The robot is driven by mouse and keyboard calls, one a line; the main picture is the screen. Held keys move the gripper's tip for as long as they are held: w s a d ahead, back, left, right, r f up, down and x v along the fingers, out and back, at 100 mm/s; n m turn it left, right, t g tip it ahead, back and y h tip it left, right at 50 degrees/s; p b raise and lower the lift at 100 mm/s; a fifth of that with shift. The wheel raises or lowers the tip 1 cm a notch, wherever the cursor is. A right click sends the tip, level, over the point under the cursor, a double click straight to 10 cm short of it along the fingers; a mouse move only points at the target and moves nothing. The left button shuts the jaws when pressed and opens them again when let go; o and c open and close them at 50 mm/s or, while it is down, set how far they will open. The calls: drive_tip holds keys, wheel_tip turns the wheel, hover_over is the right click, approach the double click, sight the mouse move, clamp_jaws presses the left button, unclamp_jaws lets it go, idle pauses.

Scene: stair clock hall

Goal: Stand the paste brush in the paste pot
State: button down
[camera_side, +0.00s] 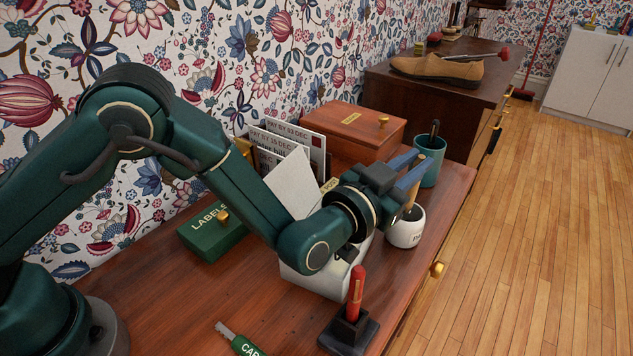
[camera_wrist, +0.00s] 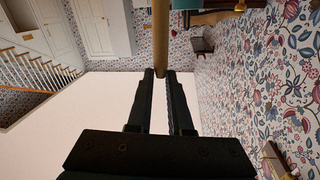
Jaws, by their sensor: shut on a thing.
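The paste brush has a pale wooden handle (camera_side: 413,178). It leans slightly, with its upper end to the right. My gripper (camera_side: 404,168) is shut on the handle above the white paste pot (camera_side: 405,234). The lower end of the brush is at the pot's dark mouth and seems to dip inside; how deep it sits is hidden. The pot stands upright on the desk, partly lettered. In the wrist view the handle (camera_wrist: 160,38) runs up from between my two dark fingertips (camera_wrist: 161,73); the bristles are not visible there.
A teal cup (camera_side: 432,166) with a pen stands just behind the pot. The desk's right edge is near the pot.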

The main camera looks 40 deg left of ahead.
drive_tip(key=c, duration=0.8)
unclamp_jaws()
drive_tip(key=shift+o, duration=0.2)
drive_tip(key=shift+s+a, duration=0.2)
drive_tip(key=shift+s, duration=1.1)
drive_tip(key=shift+s+a, duration=0.2)
drive_tip(key=shift+s, duration=1.05)
